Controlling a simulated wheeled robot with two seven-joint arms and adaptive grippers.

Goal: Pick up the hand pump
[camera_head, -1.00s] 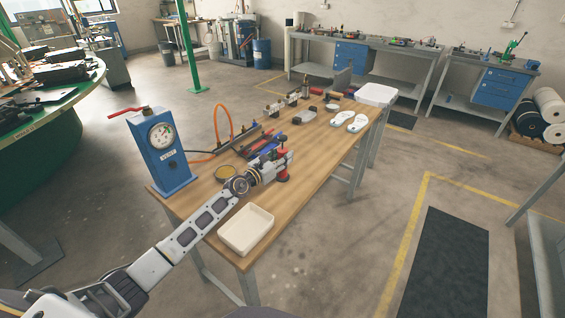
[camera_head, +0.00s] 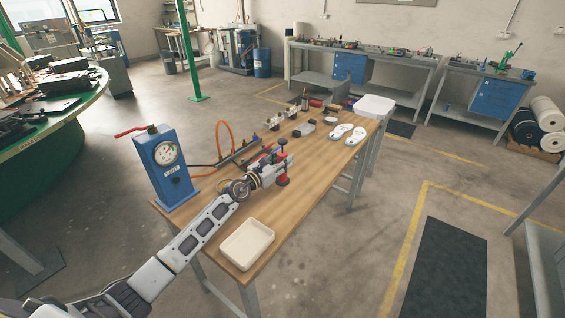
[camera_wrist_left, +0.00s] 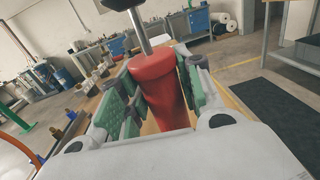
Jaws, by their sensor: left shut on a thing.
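The hand pump (camera_head: 282,174) has a red body with a dark handle on top. In the left wrist view the red barrel (camera_wrist_left: 158,90) stands between the green finger pads, with a metal rod and black handle above it. My left gripper (camera_head: 277,166) is shut on the pump's body. The pump is roughly upright and appears a little above the wooden bench (camera_head: 315,167); its lower end is partly hidden in the wrist view. My right gripper is not in view.
A blue gauge box (camera_head: 170,182) with a red lever stands at the bench's left end. A cream tray (camera_head: 247,245) lies at the near edge.

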